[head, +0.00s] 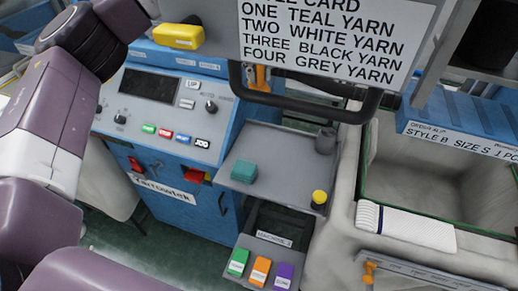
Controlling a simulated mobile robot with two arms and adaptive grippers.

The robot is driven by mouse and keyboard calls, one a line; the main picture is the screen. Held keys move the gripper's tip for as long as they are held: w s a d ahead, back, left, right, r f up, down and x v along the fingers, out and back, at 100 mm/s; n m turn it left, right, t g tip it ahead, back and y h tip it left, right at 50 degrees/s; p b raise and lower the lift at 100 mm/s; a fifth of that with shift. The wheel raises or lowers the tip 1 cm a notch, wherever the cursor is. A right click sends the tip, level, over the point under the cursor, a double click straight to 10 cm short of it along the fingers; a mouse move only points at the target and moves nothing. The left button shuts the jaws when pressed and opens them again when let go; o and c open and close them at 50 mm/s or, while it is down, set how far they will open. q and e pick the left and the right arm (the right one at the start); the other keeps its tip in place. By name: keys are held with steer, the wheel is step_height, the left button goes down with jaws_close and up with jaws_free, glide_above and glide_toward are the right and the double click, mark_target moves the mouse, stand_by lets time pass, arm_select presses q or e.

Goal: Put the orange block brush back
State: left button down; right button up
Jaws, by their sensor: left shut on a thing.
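An orange labelled block (259,271) sits in a grey front tray (262,249), between a green block (237,263) and a purple block (283,276). I cannot tell whether it is the block brush. My left arm rises along the left side, and only a small part of my left gripper (149,8) shows at the top edge. It is shut, but its fingertips and what it holds are not clear. A yellow labelled block (178,37) shows just below it; I cannot tell whether they touch. My right gripper is out of view.
A blue machine with a control panel (160,105) stands at left. A grey shelf (275,150) holds a teal block (243,172), a yellow-topped piece (319,199) and a dark cylinder (325,141). A white card (330,40) and black bar (300,97) hang above. A bin (366,165) is at right.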

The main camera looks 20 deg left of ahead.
arm_select(q)
steer(key=n, duration=0.3)
steer(key=w+r+n, duration=0.1)
steer(key=n, duration=0.1)
steer(key=shift+a, duration=0.1)
steer(key=shift+f, duration=0.15)
steer(key=shift+n, duration=0.3)
step_height(320, 180, down, 20)
steer(key=shift+r+p, duration=0.25)
steer(key=shift+p, duration=0.55)
steer(key=shift+f, duration=0.1)
steer(key=shift+f, duration=0.1)
steer(key=c, duration=1.8)
jaws_free()
steer(key=shift+c, duration=0.2)
